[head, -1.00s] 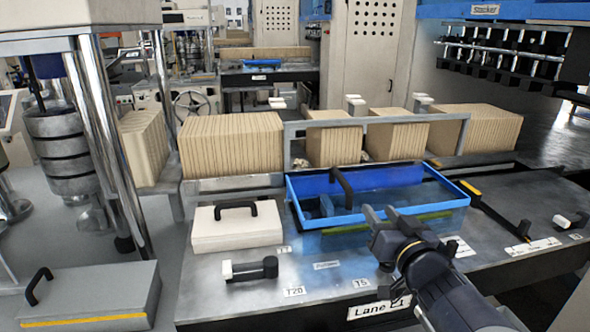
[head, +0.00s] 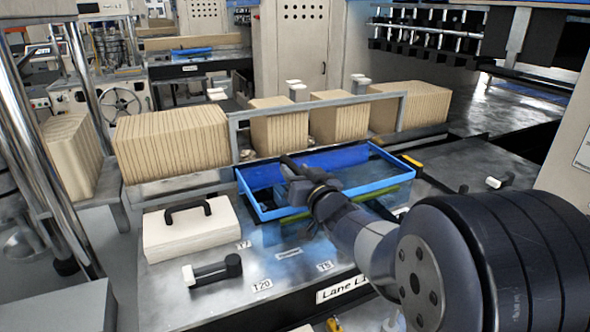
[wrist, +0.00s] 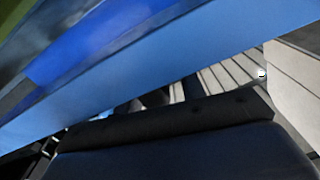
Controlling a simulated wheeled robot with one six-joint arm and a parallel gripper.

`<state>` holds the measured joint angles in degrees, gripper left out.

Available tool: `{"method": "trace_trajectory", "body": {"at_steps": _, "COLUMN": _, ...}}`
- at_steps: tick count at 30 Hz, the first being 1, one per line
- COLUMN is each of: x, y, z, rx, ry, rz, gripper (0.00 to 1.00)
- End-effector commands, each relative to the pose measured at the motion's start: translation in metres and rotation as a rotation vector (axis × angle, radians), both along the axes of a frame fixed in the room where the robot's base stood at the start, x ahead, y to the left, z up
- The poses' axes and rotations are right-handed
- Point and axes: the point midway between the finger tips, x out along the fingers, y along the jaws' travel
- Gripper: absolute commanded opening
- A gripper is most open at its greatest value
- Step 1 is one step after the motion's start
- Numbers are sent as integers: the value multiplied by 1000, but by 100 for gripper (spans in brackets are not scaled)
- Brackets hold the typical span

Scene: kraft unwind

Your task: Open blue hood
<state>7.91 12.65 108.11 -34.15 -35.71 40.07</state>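The blue hood (head: 394,158) is a clear, shallow cover with a bright blue frame, low over the machine bed in the middle of the head view. Its black handle (head: 287,161) shows only in part, just beyond my gripper (head: 300,186). My gripper reaches over the hood's near side and overlaps the handle in the picture. Its fingers are mostly hidden by my wrist, and I cannot tell whether they touch the handle. In the wrist view the blue frame (wrist: 180,62) crosses very close to the lens, above a dark, blurred bar.
Stacks of brown board (head: 172,140) stand behind a grey rail (head: 215,178) beyond the hood. A cream cover with a black handle (head: 190,228) sits left of the hood. A black lever with a white end (head: 212,270) lies in front of it.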

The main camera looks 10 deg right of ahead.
Motion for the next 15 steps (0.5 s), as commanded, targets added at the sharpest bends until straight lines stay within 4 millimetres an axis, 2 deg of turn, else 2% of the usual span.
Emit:
{"method": "trace_trajectory", "body": {"at_steps": 5, "x": 9, "y": 2, "z": 0, "rx": 0, "ry": 0, "rz": -1, "gripper": 38}}
{"method": "trace_trajectory", "body": {"at_steps": 13, "x": 10, "y": 2, "z": 0, "rx": 0, "ry": 0, "rz": -1, "gripper": 38}}
{"method": "trace_trajectory", "body": {"at_steps": 15, "x": 9, "y": 2, "z": 0, "rx": 0, "ry": 0, "rz": -1, "gripper": 32}}
